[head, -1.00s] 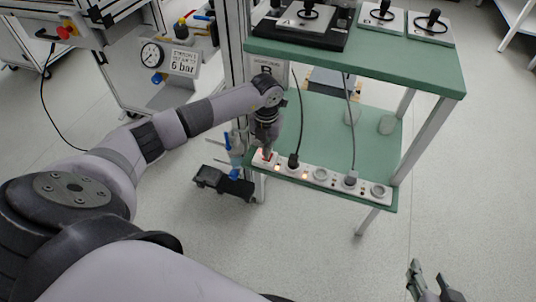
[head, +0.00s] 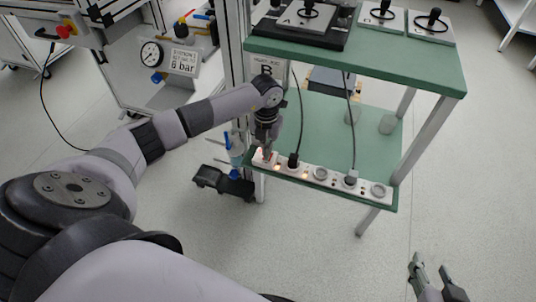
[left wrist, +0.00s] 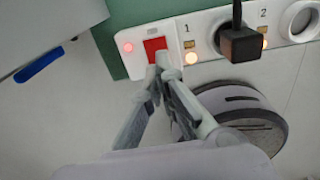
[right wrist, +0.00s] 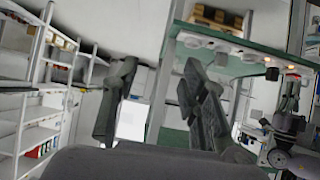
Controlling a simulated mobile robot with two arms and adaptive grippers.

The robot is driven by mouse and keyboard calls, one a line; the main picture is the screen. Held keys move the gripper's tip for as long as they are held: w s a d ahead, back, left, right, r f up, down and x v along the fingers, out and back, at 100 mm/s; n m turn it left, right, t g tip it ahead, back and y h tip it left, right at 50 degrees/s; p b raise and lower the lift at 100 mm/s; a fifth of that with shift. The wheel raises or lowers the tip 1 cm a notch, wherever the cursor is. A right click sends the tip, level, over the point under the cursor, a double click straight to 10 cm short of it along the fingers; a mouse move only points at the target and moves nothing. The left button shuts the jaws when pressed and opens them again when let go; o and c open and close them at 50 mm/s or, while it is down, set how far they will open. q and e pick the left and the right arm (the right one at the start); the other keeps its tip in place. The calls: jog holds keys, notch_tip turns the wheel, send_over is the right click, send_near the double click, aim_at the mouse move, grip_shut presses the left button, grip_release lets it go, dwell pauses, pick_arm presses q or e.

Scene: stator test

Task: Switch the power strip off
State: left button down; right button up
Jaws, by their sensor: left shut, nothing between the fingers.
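The white power strip (head: 305,173) lies along the front edge of the green lower shelf in the head view. Its red rocker switch (left wrist: 155,48) is at the strip's left end in the left wrist view, with a lit red lamp (left wrist: 127,47) beside it and lit lamps by sockets 1 and 2. My left gripper (left wrist: 163,68) is shut and empty, its fingertips at the lower edge of the switch; I cannot tell whether they touch it. A black plug (left wrist: 240,44) sits in socket 1. My right gripper (head: 432,268) is open and empty, away from the shelf.
The green upper shelf (head: 400,68) overhangs the strip and carries devices with black knobs. Two cables hang down to plugs in the strip. A profile post (head: 236,60) stands close to the left arm. Floor at the right is free.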

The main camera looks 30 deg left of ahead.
pick_arm(q)
jog(key=shift+f+b, duration=0.35)
jog(key=shift+f, duration=0.25)
pick_arm(e)
jog(key=shift+w+a+r+t+y, duration=0.2)
jog(key=shift+w+a+r+t, duration=0.05)
jog(key=shift+w+r+t, duration=0.4)
jog(key=shift+w+a+r+t+y, duration=0.25)
jog(key=shift+w+r+t, duration=0.25)
jog(key=shift+r, duration=0.25)
dwell(0.4)
pick_arm(q)
jog(key=shift+s+f, duration=0.1)
jog(key=shift+f, duration=0.25)
pick_arm(e)
jog(key=shift+w+a+r+t, duration=0.15)
jog(key=shift+w+r+t, duration=0.1)
jog(key=shift+r, duration=0.2)
jog(key=shift+w+a+r+t, duration=0.1)
jog(key=shift+w+r+t, duration=0.1)
jog(key=shift+r, duration=0.25)
dwell(0.3)
